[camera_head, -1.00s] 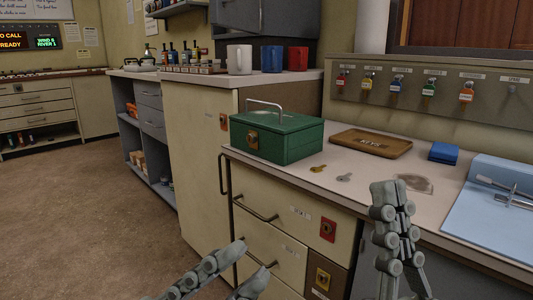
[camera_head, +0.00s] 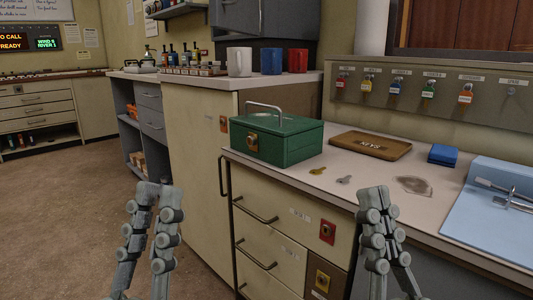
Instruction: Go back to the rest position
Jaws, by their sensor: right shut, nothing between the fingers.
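My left gripper (camera_head: 160,190) points up over the brown floor at the lower left, in front of the beige cabinet. Its two fingers show side by side with a narrow gap, open and empty. My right gripper (camera_head: 374,194) points up in front of the counter's front edge. Its fingertips are together, shut on nothing. Neither gripper appears to touch anything.
On the counter (camera_head: 300,192) stand a green cash box (camera_head: 290,145), a wooden key tray (camera_head: 370,144), two small keys (camera_head: 318,170), a blue block (camera_head: 444,155) and a light-blue tray (camera_head: 480,225). Coloured padlocks hang on the wall panel (camera_head: 420,108). Floor (camera_head: 70,200) at left is clear.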

